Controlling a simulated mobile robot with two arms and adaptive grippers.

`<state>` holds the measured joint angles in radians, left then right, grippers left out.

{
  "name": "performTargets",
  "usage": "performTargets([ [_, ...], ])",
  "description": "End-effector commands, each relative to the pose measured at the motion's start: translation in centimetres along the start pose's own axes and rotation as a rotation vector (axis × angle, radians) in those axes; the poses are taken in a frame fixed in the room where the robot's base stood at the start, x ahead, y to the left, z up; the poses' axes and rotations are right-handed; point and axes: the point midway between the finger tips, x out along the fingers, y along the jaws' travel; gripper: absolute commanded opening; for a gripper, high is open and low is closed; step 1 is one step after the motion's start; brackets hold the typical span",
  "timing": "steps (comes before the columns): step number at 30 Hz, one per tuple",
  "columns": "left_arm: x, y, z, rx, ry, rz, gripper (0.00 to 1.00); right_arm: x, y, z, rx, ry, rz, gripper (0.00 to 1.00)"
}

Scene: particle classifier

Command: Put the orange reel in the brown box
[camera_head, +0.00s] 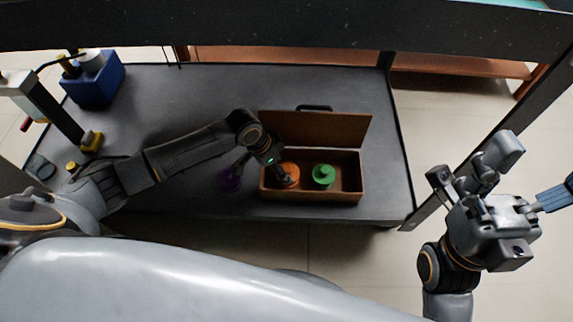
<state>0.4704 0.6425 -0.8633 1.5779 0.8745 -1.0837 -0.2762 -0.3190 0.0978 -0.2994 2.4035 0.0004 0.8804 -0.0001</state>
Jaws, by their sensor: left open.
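The brown box (349,186) stands on the dark table with its lid (340,128) raised at the back. The orange reel (292,170) is inside the box at its left end, partly hidden by my left gripper. My left gripper (265,176) is open, with one finger over the orange reel and the other toward the purple reel. Whether it touches the orange reel cannot be told. My right gripper is at the right, away from the table, and its fingers are not clear.
A green reel (323,175) sits in the middle of the box. A blue container (97,84) stands at the table's back left. The table behind my left arm is clear.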

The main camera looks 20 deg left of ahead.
Motion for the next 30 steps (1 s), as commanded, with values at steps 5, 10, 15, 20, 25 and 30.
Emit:
performTargets([
  [5,-4.4,0.0,-0.1,0.001,-0.002,-0.001,0.89,1.6,0.0,-0.6,0.002,-0.016,0.007,0.9],
  [10,-6.5,0.0,-0.1,0.0,-0.001,-0.001,0.89,2.5,0.0,-0.7,0.003,-0.015,0.007,0.9],
  [15,-7.2,0.0,0.0,0.0,-0.001,0.0,0.89,2.7,0.0,-0.8,0.003,-0.015,0.007,0.9],
  [20,-7.2,0.0,0.0,0.0,-0.001,0.0,0.89,2.6,-0.1,-0.7,0.003,-0.015,0.007,0.9],
  [25,-7.1,0.2,-0.3,0.001,0.01,0.0,0.89,2.6,-0.1,-0.7,0.003,-0.016,0.007,0.9],
  [30,-7.0,2.4,-5.1,0.014,0.204,-0.025,0.89,2.7,-0.1,-0.7,0.003,-0.014,0.006,0.9],
])
